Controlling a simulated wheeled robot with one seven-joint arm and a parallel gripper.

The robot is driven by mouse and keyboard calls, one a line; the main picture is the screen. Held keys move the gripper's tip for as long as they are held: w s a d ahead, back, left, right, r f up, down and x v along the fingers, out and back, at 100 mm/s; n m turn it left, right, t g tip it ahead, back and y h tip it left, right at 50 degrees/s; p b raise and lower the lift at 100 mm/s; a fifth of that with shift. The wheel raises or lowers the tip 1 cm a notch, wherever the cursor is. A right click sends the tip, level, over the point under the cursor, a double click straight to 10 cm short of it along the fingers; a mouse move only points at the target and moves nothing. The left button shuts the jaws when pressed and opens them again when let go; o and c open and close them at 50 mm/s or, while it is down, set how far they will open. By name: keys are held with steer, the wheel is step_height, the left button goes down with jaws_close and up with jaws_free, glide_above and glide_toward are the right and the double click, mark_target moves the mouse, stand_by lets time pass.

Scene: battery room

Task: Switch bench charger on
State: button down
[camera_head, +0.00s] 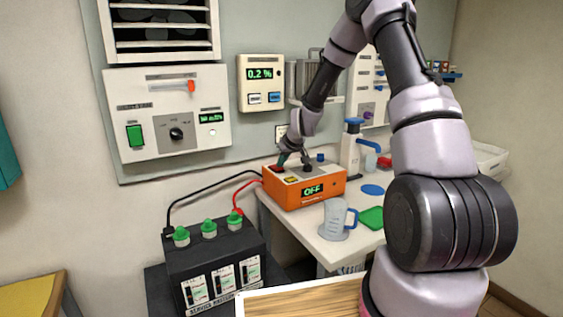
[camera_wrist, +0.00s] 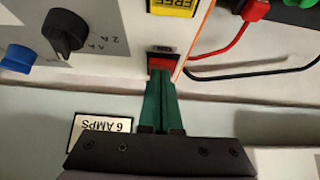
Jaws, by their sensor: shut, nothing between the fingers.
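The bench charger (camera_head: 315,196) is an orange box with a pale top, standing on the white bench against the wall. Its front display (camera_head: 312,190) reads OFF in green. In the wrist view its red switch (camera_wrist: 162,63) is at the panel's edge, beside a black knob (camera_wrist: 64,34) and a blue knob (camera_wrist: 16,57). My gripper (camera_wrist: 163,75) is shut and empty, with green fingers. The fingertips are right at the red switch and overlap its lower edge in the wrist view; I cannot tell whether they press it. In the head view my gripper (camera_head: 283,160) is over the charger's left rear corner.
A black battery (camera_head: 212,262) with green caps stands at the lower left, with black and red leads to the charger. A measuring jug (camera_head: 335,218) stands before the charger. A white bottle (camera_head: 350,150) stands behind. A "6 AMPS" label (camera_wrist: 98,133) is on the wall.

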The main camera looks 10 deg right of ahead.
steer(key=shift+s+f, duration=0.25)
steer(key=shift+f, duration=0.35)
steer(key=shift+r, duration=0.1)
steer(key=shift+w+d+r, duration=0.1)
steer(key=shift+r, duration=0.7)
steer(key=shift+r, duration=0.25)
steer(key=v, duration=1.2)
steer(key=shift+s, duration=0.5)
